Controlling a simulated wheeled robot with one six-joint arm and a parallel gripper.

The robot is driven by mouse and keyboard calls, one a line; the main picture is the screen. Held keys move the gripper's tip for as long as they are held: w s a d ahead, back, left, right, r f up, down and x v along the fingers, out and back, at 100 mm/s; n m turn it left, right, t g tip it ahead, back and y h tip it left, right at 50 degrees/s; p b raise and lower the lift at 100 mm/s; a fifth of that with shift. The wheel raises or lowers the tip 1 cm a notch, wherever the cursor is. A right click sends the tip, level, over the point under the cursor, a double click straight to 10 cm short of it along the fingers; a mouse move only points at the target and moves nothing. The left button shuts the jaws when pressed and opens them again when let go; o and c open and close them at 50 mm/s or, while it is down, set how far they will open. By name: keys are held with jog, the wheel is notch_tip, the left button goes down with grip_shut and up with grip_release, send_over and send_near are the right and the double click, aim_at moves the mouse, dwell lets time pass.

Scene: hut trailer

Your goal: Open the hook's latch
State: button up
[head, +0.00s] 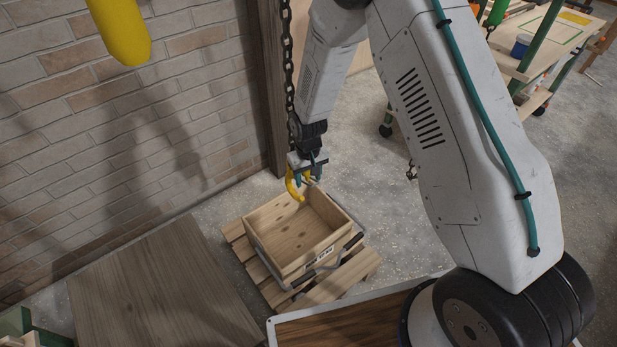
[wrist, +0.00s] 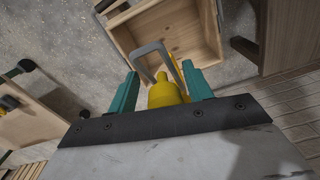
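The yellow hook (head: 294,186) hangs at the bottom of a dark chain (head: 288,75), above the wooden crate. My gripper (head: 305,170) is right beside the hook's upper part, its body partly hiding it. In the wrist view, the two teal fingers of my gripper (wrist: 159,72) stand apart. The yellow hook (wrist: 166,93) shows between them, closer to the right finger; contact cannot be told. A bent grey bar (wrist: 152,49) shows just beyond the hook. I cannot tell whether it is the latch or the crate's handle.
The open wooden crate (head: 296,231), with a grey handle (head: 338,262) at its front, sits on a pallet (head: 366,268) below the hook. A brick wall (head: 120,120) and wooden post (head: 270,85) stand at left. A wheeled bench (head: 545,40) is back right. Floor between is clear.

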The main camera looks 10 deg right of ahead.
jog(key=shift+s, duration=0.1)
notch_tip(320, 180, up, 8)
jog(key=shift+f, duration=0.15)
dwell(0.4)
dwell(0.3)
jog(key=s+d+r, duration=0.3)
jog(key=s+r, duration=0.8)
jog(key=s+d+r+m+t, duration=0.1)
jog(key=s+d+r, duration=0.3)
jog(key=s+r, duration=0.7)
jog(key=s+d+r+m, duration=0.1)
jog(key=s+d+r, duration=0.3)
jog(key=s+r, duration=0.6)
jog(key=shift+s+d+r, duration=0.25)
jog(key=shift+s+r, duration=0.15)
jog(key=shift+s, duration=0.15)
